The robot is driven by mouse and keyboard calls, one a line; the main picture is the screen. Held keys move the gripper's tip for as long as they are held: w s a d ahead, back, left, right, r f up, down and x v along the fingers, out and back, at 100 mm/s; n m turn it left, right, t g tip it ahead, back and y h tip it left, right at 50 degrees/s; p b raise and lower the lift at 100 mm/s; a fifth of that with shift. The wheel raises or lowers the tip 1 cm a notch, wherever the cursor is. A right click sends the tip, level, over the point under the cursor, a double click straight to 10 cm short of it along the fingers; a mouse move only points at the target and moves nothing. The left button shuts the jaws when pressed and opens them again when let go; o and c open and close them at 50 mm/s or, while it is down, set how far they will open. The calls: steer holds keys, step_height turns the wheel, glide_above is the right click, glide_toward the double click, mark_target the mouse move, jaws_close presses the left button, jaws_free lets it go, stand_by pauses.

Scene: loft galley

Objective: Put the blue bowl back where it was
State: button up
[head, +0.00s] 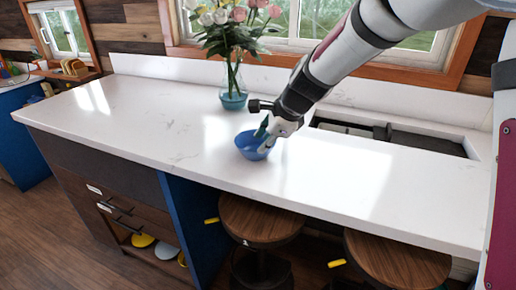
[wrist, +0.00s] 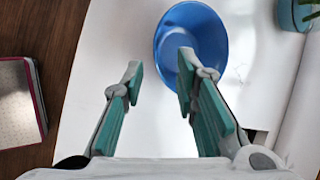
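The blue bowl (head: 247,151) stands on the white counter, near the middle of the head view. It also shows at the top of the wrist view (wrist: 208,38) and looks empty. My gripper (head: 266,138) is at the bowl's right side in the head view, pointing down. In the wrist view my gripper (wrist: 160,65) is open, with a clear gap between its teal fingers. The right fingertip overlaps the bowl's inside and the left one is outside its left rim. I cannot tell whether either finger touches the bowl.
The white counter (head: 150,115) has free room left and right of the bowl. A glass vase of flowers with a teal base (head: 233,103) stands behind the bowl. A dark recessed hob (head: 425,143) lies to the right. Wooden stools (head: 262,222) stand below the front edge.

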steer(key=v, duration=0.5)
steer(key=s+d+r+n+h, duration=0.1)
steer(key=s+d+r+n, duration=0.3)
steer(key=s, duration=0.3)
steer(key=s+d+r+n, duration=0.3)
steer(key=s+d+n, duration=0.2)
steer(key=s, duration=0.3)
steer(key=s+d+f+n+h, duration=0.1)
steer(key=s+d+n, duration=0.3)
steer(key=s, duration=0.4)
steer(key=s+d+f+n+h, duration=0.1)
steer(key=s+d+n, duration=0.3)
steer(key=s, duration=0.4)
steer(key=shift+d+h, duration=0.5)
steer(key=shift+h, duration=0.2)
steer(key=shift+r, duration=0.1)
